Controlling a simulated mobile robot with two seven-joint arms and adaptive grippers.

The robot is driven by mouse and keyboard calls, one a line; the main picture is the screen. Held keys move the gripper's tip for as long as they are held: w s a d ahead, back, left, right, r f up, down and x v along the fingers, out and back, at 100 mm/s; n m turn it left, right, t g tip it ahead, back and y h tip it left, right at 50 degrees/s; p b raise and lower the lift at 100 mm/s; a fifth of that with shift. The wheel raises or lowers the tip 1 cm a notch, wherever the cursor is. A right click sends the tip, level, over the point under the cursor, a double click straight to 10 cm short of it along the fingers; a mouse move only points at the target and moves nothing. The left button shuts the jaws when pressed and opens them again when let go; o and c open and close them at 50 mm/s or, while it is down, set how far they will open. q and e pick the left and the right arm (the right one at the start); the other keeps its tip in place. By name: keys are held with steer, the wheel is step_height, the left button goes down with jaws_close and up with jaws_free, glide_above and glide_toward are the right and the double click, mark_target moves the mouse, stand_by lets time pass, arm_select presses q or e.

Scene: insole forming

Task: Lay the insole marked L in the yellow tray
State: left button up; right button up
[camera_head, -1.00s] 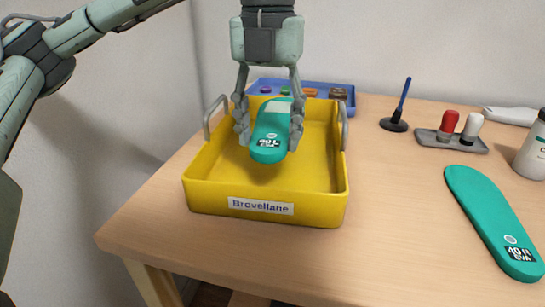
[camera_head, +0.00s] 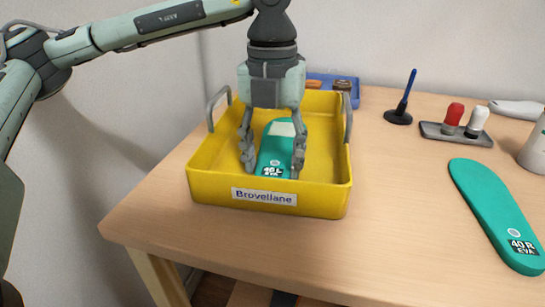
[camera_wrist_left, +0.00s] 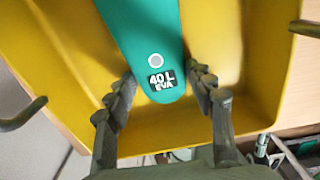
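The teal insole marked 40 L (camera_head: 275,158) is inside the yellow tray (camera_head: 318,202), low between its walls, with its marked end toward the tray's labelled front. The left wrist view shows the insole (camera_wrist_left: 148,45) between the fingertips (camera_wrist_left: 160,75). Whether its underside rests fully on the tray floor is unclear. The other insole, marked 40 R (camera_head: 492,210), lies on the table at the right. My right gripper is not in view.
A blue tray (camera_head: 354,93) with small items stands behind the yellow tray. A blue-handled tool (camera_head: 399,116), a grey holder with red and white knobs (camera_head: 457,133) and a white bottle (camera_head: 535,155) stand at the right. Grey handles (camera_head: 348,118) rise from the yellow tray's sides.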

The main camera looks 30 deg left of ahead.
arm_select(q)
steer(key=o, duration=0.4)
steer(key=shift+c, duration=0.2)
steer(key=shift+r, duration=0.2)
step_height(320, 180, up, 2)
steer(key=shift+w+r, duration=0.1)
step_height(320, 180, up, 10)
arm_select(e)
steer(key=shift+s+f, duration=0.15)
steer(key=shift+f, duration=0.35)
arm_select(q)
steer(key=shift+f, duration=0.2)
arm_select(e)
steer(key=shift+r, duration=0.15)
